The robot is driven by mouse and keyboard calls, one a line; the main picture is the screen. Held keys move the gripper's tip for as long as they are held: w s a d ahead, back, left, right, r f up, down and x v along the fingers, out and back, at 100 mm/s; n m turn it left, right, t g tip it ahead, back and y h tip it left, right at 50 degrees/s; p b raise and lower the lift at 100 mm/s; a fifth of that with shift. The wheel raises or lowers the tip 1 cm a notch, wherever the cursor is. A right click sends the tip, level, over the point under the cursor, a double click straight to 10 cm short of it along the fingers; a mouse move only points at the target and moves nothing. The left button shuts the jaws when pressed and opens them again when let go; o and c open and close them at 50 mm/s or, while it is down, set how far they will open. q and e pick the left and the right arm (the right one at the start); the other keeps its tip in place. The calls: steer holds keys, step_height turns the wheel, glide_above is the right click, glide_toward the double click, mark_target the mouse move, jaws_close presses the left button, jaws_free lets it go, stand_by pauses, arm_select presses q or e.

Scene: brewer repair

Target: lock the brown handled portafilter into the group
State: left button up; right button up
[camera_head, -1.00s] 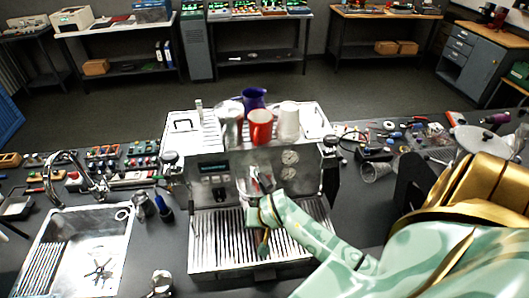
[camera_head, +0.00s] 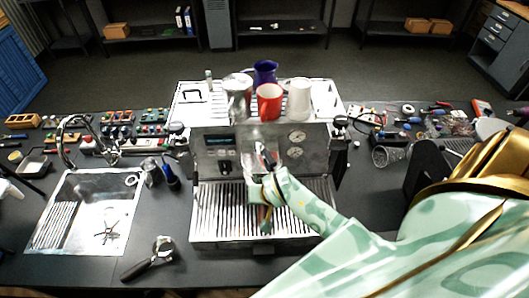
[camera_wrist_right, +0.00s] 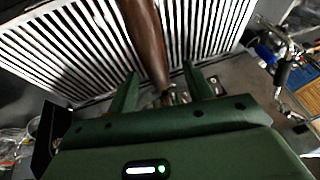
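The espresso machine (camera_head: 318,160) stands in the middle of the counter, its group at the front centre partly hidden by my right gripper (camera_head: 264,190). In the right wrist view, the brown handle (camera_wrist_right: 148,40) runs down between the two fingers of my right gripper (camera_wrist_right: 160,84), above the slatted drip tray (camera_wrist_right: 85,40). A gap shows between the handle and each finger, so the gripper looks open around it. The portafilter's head and its fit in the group cannot be made out. My left gripper is in no view.
A portafilter with a black handle (camera_head: 150,260) lies on the counter at the front. A sink (camera_head: 85,215) is at the left. Cups and jugs, including a red one (camera_head: 269,101), stand on the machine. A clear glass (camera_head: 387,157) lies at the right.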

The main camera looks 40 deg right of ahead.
steer(key=shift+s+f, duration=0.1)
steer(key=shift+s, duration=0.05)
steer(key=v, duration=1.6)
steer(key=shift+r+p, duration=0.25)
steer(key=shift+p, duration=0.05)
steer(key=shift+f, duration=0.1)
